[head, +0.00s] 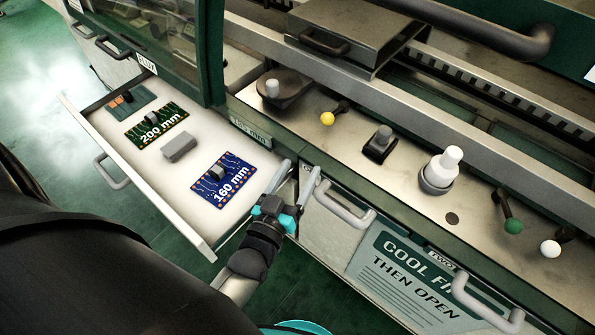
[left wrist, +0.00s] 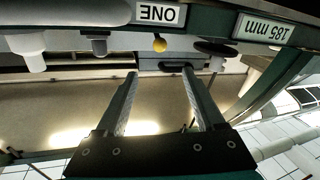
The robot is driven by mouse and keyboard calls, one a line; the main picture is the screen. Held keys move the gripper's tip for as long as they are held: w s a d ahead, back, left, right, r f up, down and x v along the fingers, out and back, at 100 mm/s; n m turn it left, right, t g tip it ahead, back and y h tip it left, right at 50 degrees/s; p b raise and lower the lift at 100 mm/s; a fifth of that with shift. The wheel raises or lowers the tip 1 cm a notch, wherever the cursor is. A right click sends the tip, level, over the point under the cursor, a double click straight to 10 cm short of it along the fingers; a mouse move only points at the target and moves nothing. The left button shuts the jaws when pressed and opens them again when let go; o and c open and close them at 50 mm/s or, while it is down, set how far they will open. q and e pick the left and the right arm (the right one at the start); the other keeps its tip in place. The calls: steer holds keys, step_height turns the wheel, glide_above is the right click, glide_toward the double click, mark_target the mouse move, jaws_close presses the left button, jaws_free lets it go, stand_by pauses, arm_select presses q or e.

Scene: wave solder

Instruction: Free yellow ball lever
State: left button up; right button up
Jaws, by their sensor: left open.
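The yellow ball lever (head: 328,118) is on the metal ledge of the machine, its ball at the near end of a short dark arm. In the left wrist view, its yellow ball (left wrist: 160,44) shows beyond the fingertips, roughly centred between them. My left gripper (head: 296,178) is open and empty, in front of the machine's front face, nearer and lower in the picture than the ball and apart from it. Its two fingers (left wrist: 160,75) show spread in the left wrist view. My right gripper is not in view.
An open drawer (head: 205,246) with a green board (head: 157,125) and a blue board (head: 222,182) lies left of the gripper. A drawer handle (head: 345,207) is close on its right.

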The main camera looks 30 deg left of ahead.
mark_target(334, 112)
arm_select(q)
steer(key=shift+c, duration=0.4)
